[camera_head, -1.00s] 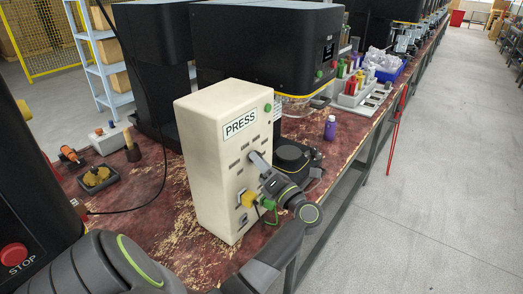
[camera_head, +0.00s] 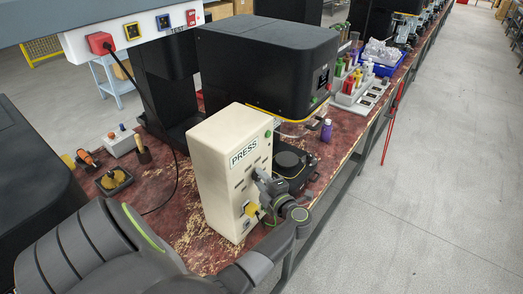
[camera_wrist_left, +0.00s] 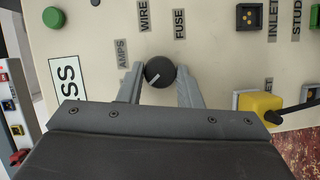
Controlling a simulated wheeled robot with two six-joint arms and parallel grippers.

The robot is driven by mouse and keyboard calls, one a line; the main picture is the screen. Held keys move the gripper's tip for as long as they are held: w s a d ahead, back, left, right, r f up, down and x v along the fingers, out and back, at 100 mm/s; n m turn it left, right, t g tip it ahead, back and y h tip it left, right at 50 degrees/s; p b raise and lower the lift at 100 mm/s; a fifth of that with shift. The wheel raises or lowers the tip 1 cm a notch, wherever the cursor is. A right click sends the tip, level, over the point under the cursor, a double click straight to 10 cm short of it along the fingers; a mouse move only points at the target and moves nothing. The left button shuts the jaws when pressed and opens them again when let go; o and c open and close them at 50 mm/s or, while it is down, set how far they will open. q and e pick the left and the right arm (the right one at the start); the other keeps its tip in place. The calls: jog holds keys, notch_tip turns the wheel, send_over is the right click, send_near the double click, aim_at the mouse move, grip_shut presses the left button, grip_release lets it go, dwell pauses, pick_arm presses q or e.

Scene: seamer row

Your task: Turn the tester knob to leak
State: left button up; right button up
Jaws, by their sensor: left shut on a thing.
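The tester is a cream box (camera_head: 215,185) marked PRESS, upright on the worn red bench. Its round black knob (camera_wrist_left: 160,72) with a white pointer line shows in the left wrist view, between labels reading AMPS, WIRE and FUSE. The pointer line slants toward the lower left of that view. I cannot read a leak label. My left gripper (camera_head: 262,182) is at the tester's front face, and its two fingers are shut on the knob's sides. In the head view the knob is hidden by the gripper. My right gripper is not in view.
A yellow plug (camera_wrist_left: 260,106) with a black cable sits in the tester face beside the fingers. A green button (camera_wrist_left: 54,17) is near the tester's edge. A purple bottle (camera_head: 326,131) and a black machine (camera_head: 265,60) stand behind. The aisle at right is clear.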

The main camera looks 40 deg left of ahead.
pick_arm(q)
jog(key=shift+r+m+g+h+p, duration=0.1)
jog(key=shift+m+g+h+p, duration=0.3)
jog(key=shift+m+p, duration=1.15)
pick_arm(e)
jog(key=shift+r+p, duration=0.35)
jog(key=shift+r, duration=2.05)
pick_arm(q)
jog(key=shift+n, duration=0.25)
jog(key=o, duration=1)
jog(key=shift+w, duration=0.1)
jog(key=shift+c, duration=0.2)
